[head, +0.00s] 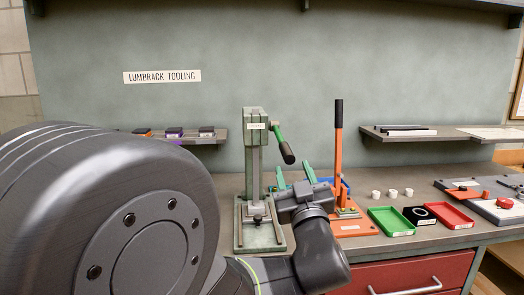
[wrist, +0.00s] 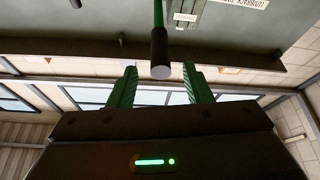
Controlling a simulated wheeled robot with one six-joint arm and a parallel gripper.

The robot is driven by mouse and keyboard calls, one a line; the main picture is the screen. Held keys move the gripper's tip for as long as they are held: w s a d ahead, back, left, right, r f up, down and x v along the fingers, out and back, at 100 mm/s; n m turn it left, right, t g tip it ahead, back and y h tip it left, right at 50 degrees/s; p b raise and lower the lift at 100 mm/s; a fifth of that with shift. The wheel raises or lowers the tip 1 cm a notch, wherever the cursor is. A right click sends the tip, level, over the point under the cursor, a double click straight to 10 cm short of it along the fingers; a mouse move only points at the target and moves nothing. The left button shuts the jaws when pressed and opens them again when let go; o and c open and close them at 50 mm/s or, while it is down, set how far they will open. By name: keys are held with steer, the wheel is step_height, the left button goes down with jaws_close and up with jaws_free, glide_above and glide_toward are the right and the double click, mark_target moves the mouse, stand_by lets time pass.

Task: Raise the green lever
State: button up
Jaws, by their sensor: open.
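The green lever (head: 279,137) slopes down to the right from the side of the pale green press (head: 254,160) and ends in a black grip (head: 287,153). My gripper (head: 294,167) is open and empty, with its two green fingers pointing up just below the black grip. In the wrist view the lever's black grip (wrist: 160,52) shows end-on between and beyond the fingertips of my gripper (wrist: 160,72). I see no contact between the fingers and the grip; the exact gap cannot be told.
An orange press with an upright lever (head: 339,145) stands close on the right. Green (head: 391,221) and red (head: 445,215) trays and several white cups lie farther right on the bench. A shelf (head: 205,138) with small blocks is at the left.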

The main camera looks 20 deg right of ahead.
mark_target(284, 144)
steer(key=p+x, duration=0.1)
steer(key=x, duration=0.6)
steer(key=shift+w+r, duration=0.1)
jaws_close()
